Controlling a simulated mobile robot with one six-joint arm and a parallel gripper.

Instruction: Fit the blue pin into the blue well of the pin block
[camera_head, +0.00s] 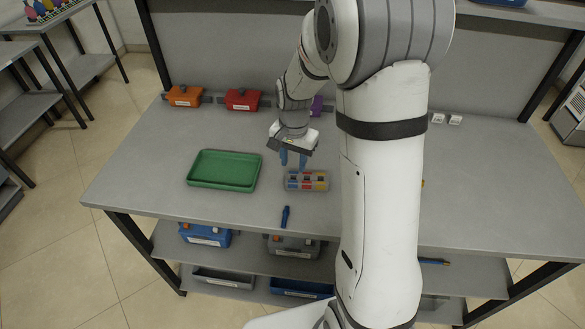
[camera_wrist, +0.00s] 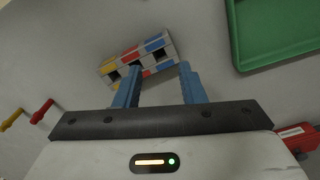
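The blue pin (camera_head: 285,217) lies on the table near the front edge, in front of the pin block. It does not show in the wrist view. The pin block (camera_head: 306,180) is grey with red, blue and yellow patches; it also shows in the wrist view (camera_wrist: 138,60), with dark square openings. My gripper (camera_head: 293,160) has blue fingers pointing down, just behind and above the block. In the wrist view my gripper (camera_wrist: 160,68) has its fingers apart with nothing held between them, and the fingertips overlap the block's near side in the picture.
A green tray (camera_head: 224,184) lies left of the block. My arm hides part of the table's right side.

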